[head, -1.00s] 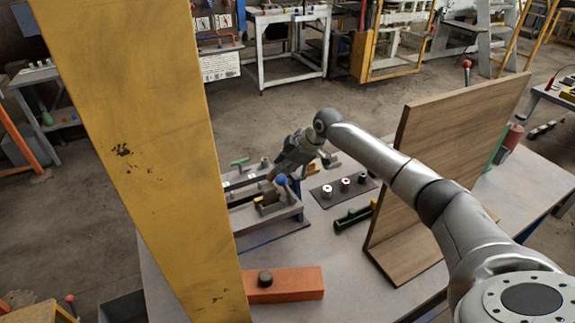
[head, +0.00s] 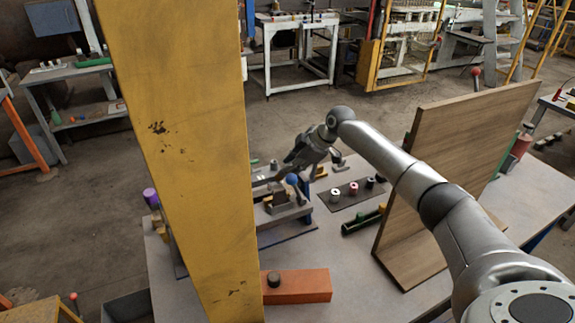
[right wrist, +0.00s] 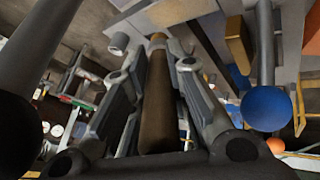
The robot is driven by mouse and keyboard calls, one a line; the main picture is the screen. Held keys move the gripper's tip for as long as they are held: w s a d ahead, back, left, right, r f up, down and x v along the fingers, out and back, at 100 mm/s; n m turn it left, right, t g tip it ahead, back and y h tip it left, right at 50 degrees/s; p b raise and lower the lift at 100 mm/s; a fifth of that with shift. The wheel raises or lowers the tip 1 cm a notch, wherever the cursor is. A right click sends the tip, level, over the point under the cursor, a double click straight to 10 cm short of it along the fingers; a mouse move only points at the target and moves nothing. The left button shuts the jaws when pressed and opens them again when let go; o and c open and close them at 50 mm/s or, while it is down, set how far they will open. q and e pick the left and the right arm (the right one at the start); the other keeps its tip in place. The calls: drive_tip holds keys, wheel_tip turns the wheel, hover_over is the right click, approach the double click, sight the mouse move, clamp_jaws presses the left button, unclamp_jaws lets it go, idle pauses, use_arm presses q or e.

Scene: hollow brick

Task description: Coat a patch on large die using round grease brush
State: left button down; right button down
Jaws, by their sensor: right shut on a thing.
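My right gripper (head: 304,158) reaches over the steel fixture (head: 285,215) on the workbench, pointing down and to the left. In the right wrist view the gripper (right wrist: 160,70) is shut on a brown rounded handle (right wrist: 162,110), which I take to be the round grease brush. Its bristle end cannot be made out. The large die cannot be told apart with certainty among the metal blocks of the fixture. A blue ball knob (head: 292,179) stands close below the gripper and shows right of it in the wrist view (right wrist: 266,108). My left gripper is not in view.
A yellow column (head: 185,150) hides the bench's left part. An upright wooden board (head: 455,170) stands right, beside my right arm. A dark mat (head: 347,196) holds several small spools. An orange block (head: 310,286) lies in front; bare bench shows around it.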

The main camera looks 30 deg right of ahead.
drive_tip(key=d+r+p, duration=0.4)
drive_tip(key=r, duration=0.4)
drive_tip(key=shift+r+m, duration=0.3)
drive_tip(key=shift+r, duration=0.05)
idle(0.5)
drive_tip(key=shift+s+d, duration=0.1)
drive_tip(key=shift+f, duration=0.1)
